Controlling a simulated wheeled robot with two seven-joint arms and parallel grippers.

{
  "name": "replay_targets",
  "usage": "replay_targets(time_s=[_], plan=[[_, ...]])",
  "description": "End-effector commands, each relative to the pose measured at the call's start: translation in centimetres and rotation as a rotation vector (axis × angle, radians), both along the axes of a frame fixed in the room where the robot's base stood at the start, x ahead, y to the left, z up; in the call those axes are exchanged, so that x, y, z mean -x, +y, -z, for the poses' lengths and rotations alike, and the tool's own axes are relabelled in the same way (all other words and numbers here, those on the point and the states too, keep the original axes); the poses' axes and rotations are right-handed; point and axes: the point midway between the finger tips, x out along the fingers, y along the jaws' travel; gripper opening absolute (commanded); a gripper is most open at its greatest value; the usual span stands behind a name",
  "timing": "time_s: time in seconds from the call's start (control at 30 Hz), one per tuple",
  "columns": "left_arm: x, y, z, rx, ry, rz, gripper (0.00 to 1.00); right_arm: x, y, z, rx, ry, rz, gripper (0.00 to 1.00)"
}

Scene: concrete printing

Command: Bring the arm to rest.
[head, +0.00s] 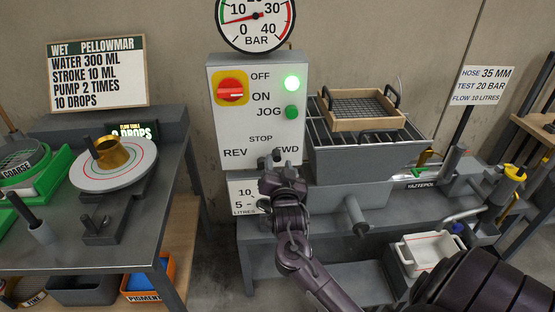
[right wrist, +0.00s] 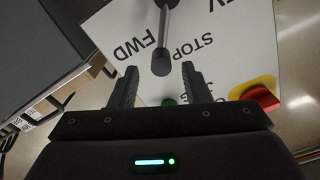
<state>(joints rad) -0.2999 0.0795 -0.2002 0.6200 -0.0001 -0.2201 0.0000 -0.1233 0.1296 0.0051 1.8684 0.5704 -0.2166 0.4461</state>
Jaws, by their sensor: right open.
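My right gripper (head: 272,163) is in front of the lower part of the grey control box (head: 232,125), at the REV/STOP/FWD marking. In the right wrist view the two fingers of the gripper (right wrist: 161,75) stand apart. The dark round-ended lever (right wrist: 161,55) of the box lies between or just ahead of them, with no clear contact. In the head view the gripper largely hides the lever. My left gripper is not in view.
The box has a red rotary switch (head: 231,90) and a lit green lamp (head: 292,83). A hopper (head: 355,161) with a wood-framed sieve (head: 362,123) stands close on the right. A table with a round flow plate (head: 88,178) is on the left.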

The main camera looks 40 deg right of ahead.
Motion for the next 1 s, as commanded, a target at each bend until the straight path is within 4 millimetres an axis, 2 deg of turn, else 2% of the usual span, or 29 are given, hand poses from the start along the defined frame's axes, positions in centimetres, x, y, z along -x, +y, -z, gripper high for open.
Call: replay_targets(time_s=[0.2, 0.77, 0.87, 0.97, 1.0], plan=[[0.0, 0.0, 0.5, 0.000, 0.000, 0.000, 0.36, 1.4, 0.8, 0.0, 0.000, 0.001, 0.002, 0.43], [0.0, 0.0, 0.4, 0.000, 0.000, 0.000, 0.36, 1.4, 0.9, 0.4, 0.002, 0.008, -0.001, 0.43], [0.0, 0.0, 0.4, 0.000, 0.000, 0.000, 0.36, 1.1, 1.4, 2.8, 0.014, 0.065, -0.021, 0.43], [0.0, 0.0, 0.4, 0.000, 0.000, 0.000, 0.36, 0.9, 2.6, 8.0, 0.040, 0.181, -0.066, 0.43], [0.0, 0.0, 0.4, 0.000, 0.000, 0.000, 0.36, 1.0, 3.2, 10.7, 0.053, 0.243, -0.089, 0.43]])
